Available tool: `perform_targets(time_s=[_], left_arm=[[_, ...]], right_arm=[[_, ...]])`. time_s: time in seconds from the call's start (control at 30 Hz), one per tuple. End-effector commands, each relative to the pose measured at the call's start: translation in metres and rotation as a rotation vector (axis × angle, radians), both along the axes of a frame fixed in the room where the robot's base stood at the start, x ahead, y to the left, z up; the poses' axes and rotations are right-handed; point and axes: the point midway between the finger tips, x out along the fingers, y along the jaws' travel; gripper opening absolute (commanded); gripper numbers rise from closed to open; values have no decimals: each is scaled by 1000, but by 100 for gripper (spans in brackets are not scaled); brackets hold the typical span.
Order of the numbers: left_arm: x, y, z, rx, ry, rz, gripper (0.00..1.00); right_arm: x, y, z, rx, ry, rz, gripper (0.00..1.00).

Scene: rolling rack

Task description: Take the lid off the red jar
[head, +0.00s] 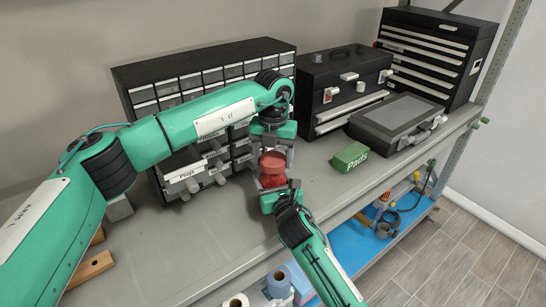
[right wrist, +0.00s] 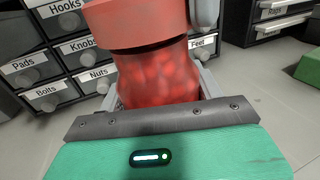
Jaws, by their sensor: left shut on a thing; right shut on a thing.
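The red jar (head: 271,180) stands upright over the workbench, in front of the small-drawer cabinet. Its see-through red body (right wrist: 158,78) fills the middle of the right wrist view. My right gripper (head: 277,185) comes from the front and is shut on the jar's body, with a grey finger on each side. The red lid (head: 272,159) is at the jar's top and also shows in the right wrist view (right wrist: 135,22). My left gripper (head: 272,149) reaches down from above and is shut on the lid. A dark band shows under the lid; I cannot tell whether lid and jar are apart.
A labelled drawer cabinet (head: 205,68) stands close behind, with a Plugs drawer (head: 184,178) pulled out. A green Pads box (head: 349,158), a grey case (head: 396,120) and black tool chests (head: 343,82) stand right.

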Motion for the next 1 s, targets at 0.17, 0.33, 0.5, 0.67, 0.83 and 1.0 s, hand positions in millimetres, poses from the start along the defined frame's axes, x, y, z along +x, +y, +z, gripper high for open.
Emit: perform_targets(time_s=[0.17,0.33,0.5,0.67,0.83,1.0], left_arm=[[0,0,12,-1,-2,0,42],[0,0,34,0,-2,0,42],[0,0,40,-1,0,0,41],[0,0,40,-1,0,0,41],[0,0,40,0,0,0,41],[0,0,39,0,0,0,41]], right_arm=[[0,0,-4,-2,6,-1,3],[0,0,-4,-2,6,-1,3],[0,0,-4,-2,6,-1,3],[0,0,-4,-2,6,-1,76],[0,0,-2,-1,3,0,92],[0,0,-1,-1,2,0,92]])
